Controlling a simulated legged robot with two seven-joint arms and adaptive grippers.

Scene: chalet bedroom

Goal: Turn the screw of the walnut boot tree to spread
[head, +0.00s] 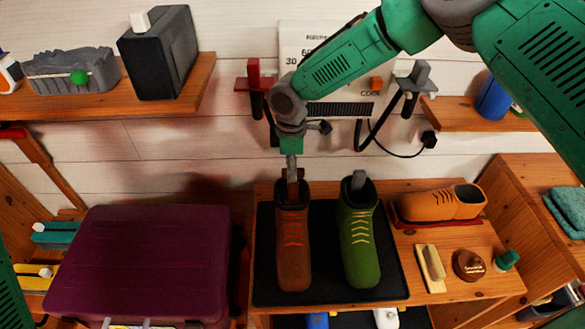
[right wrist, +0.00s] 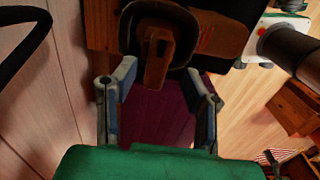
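A brown boot (head: 293,245) with red laces stands upright on a black mat (head: 325,285). A walnut-brown boot tree (head: 292,187) sticks up out of its opening; it also shows in the right wrist view (right wrist: 158,55). My right gripper (head: 291,166) hangs over the boot's opening, just above the boot tree. In the right wrist view its two fingers (right wrist: 161,78) are apart, on either side of the boot tree's upright part, with gaps visible. I cannot see contact or the screw itself clearly. My left gripper is out of view.
A green boot (head: 360,245) with a grey piece (head: 358,180) in its opening stands close on the right. An orange shoe (head: 440,204), brush (head: 431,265) and round tin (head: 468,265) lie further right. A purple case (head: 140,262) is at left. A heater-like wall unit (head: 340,108) is behind.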

